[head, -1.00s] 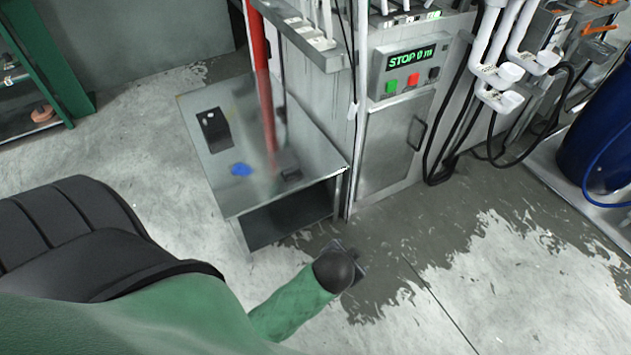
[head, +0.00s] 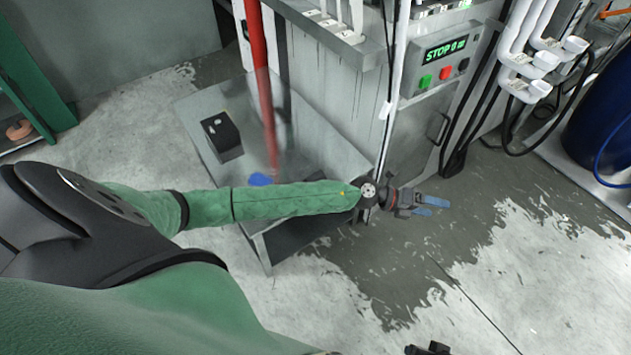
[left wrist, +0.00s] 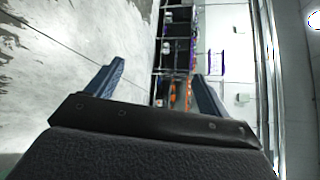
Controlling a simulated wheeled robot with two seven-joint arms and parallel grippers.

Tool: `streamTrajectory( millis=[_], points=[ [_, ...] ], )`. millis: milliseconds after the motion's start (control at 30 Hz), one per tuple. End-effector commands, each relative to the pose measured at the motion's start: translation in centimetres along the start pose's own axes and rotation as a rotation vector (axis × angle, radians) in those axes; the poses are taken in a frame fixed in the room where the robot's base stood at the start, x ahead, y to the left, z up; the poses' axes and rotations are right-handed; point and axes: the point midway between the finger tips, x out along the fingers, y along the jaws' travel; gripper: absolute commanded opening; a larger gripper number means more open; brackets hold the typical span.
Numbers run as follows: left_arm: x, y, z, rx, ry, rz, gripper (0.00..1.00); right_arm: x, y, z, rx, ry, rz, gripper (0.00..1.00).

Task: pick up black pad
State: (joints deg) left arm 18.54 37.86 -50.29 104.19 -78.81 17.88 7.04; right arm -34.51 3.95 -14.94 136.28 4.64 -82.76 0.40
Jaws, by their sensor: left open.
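A black block-like object with a small light mark (head: 222,137) sits on the back left of the grey metal table (head: 200,110). I cannot tell whether it is the black pad. My left arm crosses over the table's front and hides part of its top. My left gripper (head: 432,206) is past the table's right corner, in front of the machine cabinet, with its blue fingers pointing right. In the left wrist view the jaws (left wrist: 158,72) are spread, with nothing between them.
A blue item (head: 260,179) lies on the table beside my left forearm. The floor at the lower right is open and partly wet.

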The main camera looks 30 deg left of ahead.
Motion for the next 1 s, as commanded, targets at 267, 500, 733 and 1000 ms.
streamTrajectory(
  millis=[267,500,733,1000],
  points=[
    [-8.9,13.9,4.6,0.334,0.415,0.468,0.8,2.3,-1.5,0.6,-0.003,0.026,-0.035,0.36],
    [-22.3,22.4,12.1,0.444,0.661,0.919,0.8,3.2,-2.2,-0.1,-0.008,0.063,-0.055,0.36],
    [-29.9,24.6,16.0,0.449,0.754,1.145,0.8,3.5,-2.7,-0.8,-0.016,0.088,-0.067,0.36],
    [-30.3,26.7,15.6,0.445,0.766,1.169,0.8,3.1,-2.3,-0.8,-0.015,0.08,-0.057,0.36]
  ],
)
